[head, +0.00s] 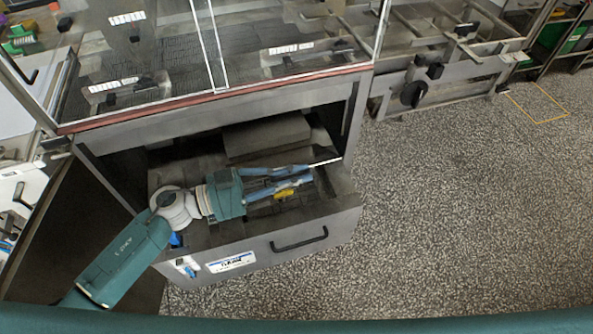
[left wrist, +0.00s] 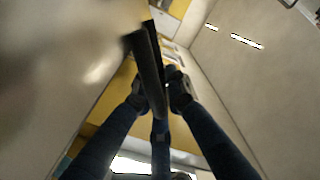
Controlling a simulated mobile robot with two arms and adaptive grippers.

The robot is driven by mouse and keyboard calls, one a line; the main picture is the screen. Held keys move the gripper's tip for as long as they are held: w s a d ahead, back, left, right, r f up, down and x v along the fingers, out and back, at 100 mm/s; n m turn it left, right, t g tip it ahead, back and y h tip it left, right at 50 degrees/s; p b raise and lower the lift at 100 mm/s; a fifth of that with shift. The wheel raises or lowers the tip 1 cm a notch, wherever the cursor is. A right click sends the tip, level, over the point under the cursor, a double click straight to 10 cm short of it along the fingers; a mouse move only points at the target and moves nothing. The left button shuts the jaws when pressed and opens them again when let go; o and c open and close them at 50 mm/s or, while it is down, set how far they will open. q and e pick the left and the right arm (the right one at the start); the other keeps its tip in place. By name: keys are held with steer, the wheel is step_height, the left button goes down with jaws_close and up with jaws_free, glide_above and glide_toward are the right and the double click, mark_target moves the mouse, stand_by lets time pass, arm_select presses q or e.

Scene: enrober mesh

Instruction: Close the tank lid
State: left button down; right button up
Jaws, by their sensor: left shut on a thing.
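The open tank (head: 335,210) is a grey metal box pulled out below the machine, with a black handle on its front. My left gripper (head: 312,174) reaches over it from the left, its fingers pointing right. In the left wrist view my left gripper (left wrist: 158,92) is shut on a dark bar (left wrist: 148,65), which looks like a handle. What the bar belongs to is partly hidden, and I cannot clearly make out the tank lid. A dark flat block (head: 266,137) lies at the back of the opening. My right gripper is out of view.
The machine's glass cover (head: 290,25) and its reddish lower edge stand just above the opening. A dark panel (head: 30,260) stands at the left. A metal frame with black knobs (head: 440,70) is at the back right. The speckled floor at right is clear.

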arm_select(q)
steer(key=c, duration=1.8)
jaws_free()
steer(key=shift+c, duration=0.2)
steer(key=shift+a, duration=0.15)
steer(key=v, duration=1.2)
